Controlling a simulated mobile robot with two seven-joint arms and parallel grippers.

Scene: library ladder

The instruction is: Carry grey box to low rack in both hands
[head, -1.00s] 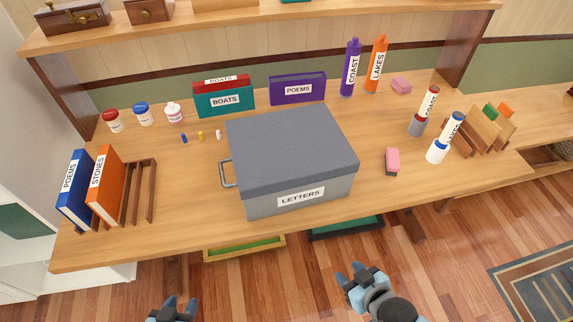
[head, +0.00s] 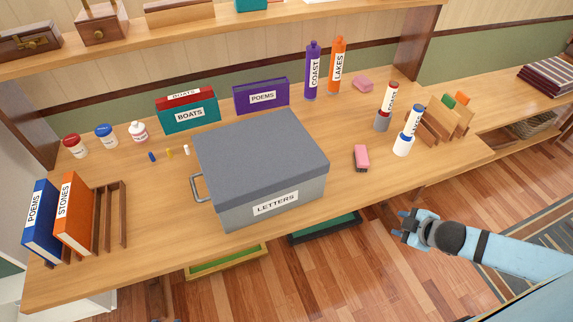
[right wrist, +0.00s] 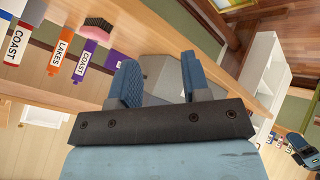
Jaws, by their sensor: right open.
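The grey box (head: 262,155), lidded and labelled LETTERS, sits upright on the wooden table (head: 150,235) near its front edge. A metal handle (head: 198,187) shows on its left side; its right side is hidden. My right gripper (head: 402,226) is open and empty, in front of the table and right of the box, apart from it. In the right wrist view, part of the box (right wrist: 165,78) shows beyond the open fingers (right wrist: 158,64). My left gripper (right wrist: 305,150) shows small at the right wrist view's right edge; its jaws are unclear. I cannot identify the low rack.
A pink eraser (head: 361,157) and tubes (head: 404,143) stand right of the box. A wooden book rack (head: 110,220) stands at the left. Trays (head: 228,262) show below the table. Open floor lies in front.

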